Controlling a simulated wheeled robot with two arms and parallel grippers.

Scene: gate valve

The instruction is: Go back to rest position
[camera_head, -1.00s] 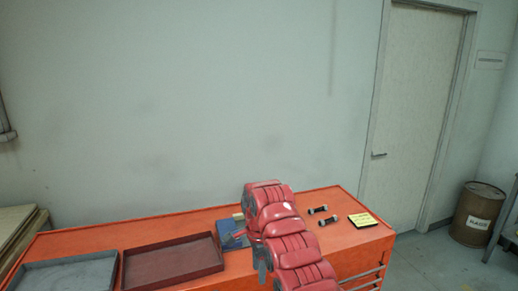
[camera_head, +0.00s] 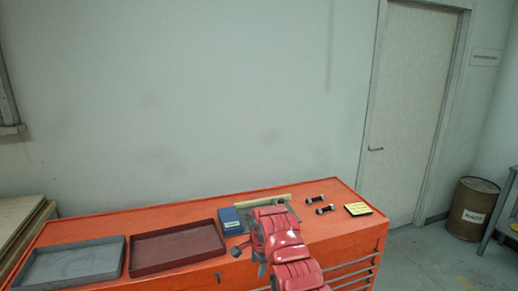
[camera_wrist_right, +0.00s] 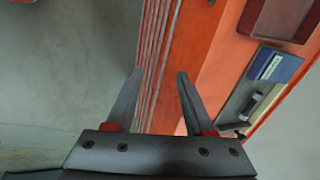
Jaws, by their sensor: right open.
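My right arm, in red segments, reaches over the front part of the orange bench (camera_head: 110,223) in the head view. Its hand is mostly hidden by the arm there. In the right wrist view my right gripper (camera_wrist_right: 160,73) is open, with two grey fingers apart and nothing between them. It is by the bench's front edge, with the drawer fronts (camera_wrist_right: 160,50) and floor below. My left gripper is not in view.
On the bench are a grey tray (camera_head: 70,262), a dark red tray (camera_head: 177,247), a blue box (camera_head: 231,221), a light bar (camera_head: 262,199), two dark cylinders (camera_head: 316,199) and a yellow note (camera_head: 358,209). A barrel (camera_head: 472,209) stands right.

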